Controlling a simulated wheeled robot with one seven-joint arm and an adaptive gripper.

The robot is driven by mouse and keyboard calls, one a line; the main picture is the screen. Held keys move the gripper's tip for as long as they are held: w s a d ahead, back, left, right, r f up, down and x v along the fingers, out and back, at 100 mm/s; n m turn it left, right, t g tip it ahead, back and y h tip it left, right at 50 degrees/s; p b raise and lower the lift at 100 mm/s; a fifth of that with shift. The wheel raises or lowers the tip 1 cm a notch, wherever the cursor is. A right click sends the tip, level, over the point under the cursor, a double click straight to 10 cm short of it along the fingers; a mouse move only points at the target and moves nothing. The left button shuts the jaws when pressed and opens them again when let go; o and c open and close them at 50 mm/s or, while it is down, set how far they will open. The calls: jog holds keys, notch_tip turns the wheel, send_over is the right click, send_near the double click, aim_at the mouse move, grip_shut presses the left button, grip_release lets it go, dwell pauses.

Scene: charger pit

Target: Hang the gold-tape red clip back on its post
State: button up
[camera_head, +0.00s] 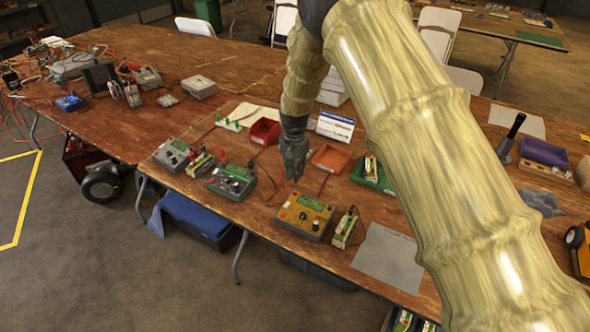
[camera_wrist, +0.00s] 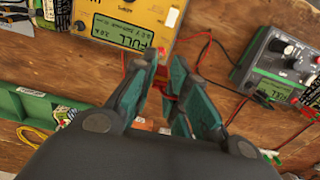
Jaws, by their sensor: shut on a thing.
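My gripper (camera_head: 293,177) points down over the front table, between a yellow charger and a dark grey charger. In the wrist view, its fingers (camera_wrist: 164,60) are closed around a small red piece (camera_wrist: 167,92), seen partly in the gap between them; this appears to be the red clip. The clip's post cannot be picked out in either view.
The dark grey charger (camera_head: 231,180) and a lighter grey one (camera_head: 172,154) stand to the left. Red and black leads run over the wood near my gripper. A battery (camera_head: 345,228), an orange bin (camera_head: 331,158), a red bin (camera_head: 265,131) and a green bin (camera_head: 372,177) stand nearby.

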jog(key=shift+f+b, duration=0.85)
jog(key=shift+f, duration=1.45)
jog(key=shift+f, duration=0.2)
dwell(0.8)
jog(key=o, duration=0.9)
jog(key=shift+o, duration=0.8)
jog(key=shift+r, duration=0.15)
jog(key=shift+r+p, duration=2.15)
jog(key=shift+r, duration=1.5)
